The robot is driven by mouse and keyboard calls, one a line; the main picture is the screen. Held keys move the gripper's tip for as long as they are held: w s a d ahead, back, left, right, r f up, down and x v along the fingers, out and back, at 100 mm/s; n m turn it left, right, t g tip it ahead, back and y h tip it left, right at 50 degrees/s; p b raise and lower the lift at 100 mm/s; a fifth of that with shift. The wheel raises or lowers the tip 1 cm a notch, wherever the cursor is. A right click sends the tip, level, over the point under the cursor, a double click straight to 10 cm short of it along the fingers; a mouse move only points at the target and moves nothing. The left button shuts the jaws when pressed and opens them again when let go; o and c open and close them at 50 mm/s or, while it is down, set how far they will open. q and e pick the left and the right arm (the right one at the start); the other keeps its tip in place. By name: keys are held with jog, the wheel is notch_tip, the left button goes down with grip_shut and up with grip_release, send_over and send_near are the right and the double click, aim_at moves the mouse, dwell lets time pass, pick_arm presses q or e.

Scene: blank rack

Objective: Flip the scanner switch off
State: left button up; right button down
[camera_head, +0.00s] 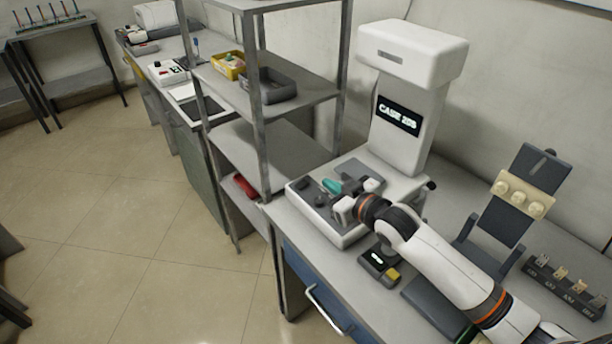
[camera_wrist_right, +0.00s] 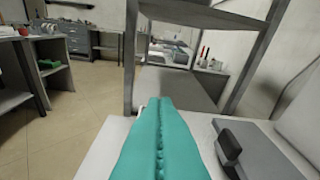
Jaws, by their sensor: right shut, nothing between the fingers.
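The scanner (camera_head: 405,115) is a tall white machine with a lit display reading "CASE 20B" and a white base (camera_head: 345,238). My right gripper (camera_head: 328,185), with teal fingers, is shut and empty over the front of this base. In the right wrist view its fingers (camera_wrist_right: 160,104) are pressed together and point toward the rack. A dark grey plate (camera_wrist_right: 262,150) with a black upright handle-like part (camera_wrist_right: 228,142) is right of the fingers, apart from them. Dark controls (camera_head: 305,184) lie on the base's left front; I cannot tell which part is the switch. My left gripper is not in view.
A metal rack (camera_head: 300,90) with a yellow bin (camera_head: 228,66) and a grey bin (camera_head: 272,92) stands left of the scanner. A small dark device (camera_head: 378,267) with a lit display is in front of the base. A dark stand (camera_head: 515,195) and a slotted holder (camera_head: 565,287) are at right.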

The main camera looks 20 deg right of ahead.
jog(key=shift+s, duration=0.2)
jog(key=shift+w, duration=0.2)
jog(key=x, duration=0.5)
jog(key=shift+w+a+p, duration=0.15)
jog(key=shift+w+p, duration=0.05)
jog(key=shift+p, duration=0.1)
send_over(309, 191)
jog(key=shift+a+f, duration=0.4)
jog(key=shift+f, duration=0.2)
jog(key=f, duration=0.2)
jog(key=shift+d+f, duration=0.25)
jog(key=shift+f, duration=0.1)
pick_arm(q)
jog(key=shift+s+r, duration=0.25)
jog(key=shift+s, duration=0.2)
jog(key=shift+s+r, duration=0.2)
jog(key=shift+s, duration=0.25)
pick_arm(e)
jog(key=shift+d+f, duration=0.1)
jog(key=shift+f, duration=0.6)
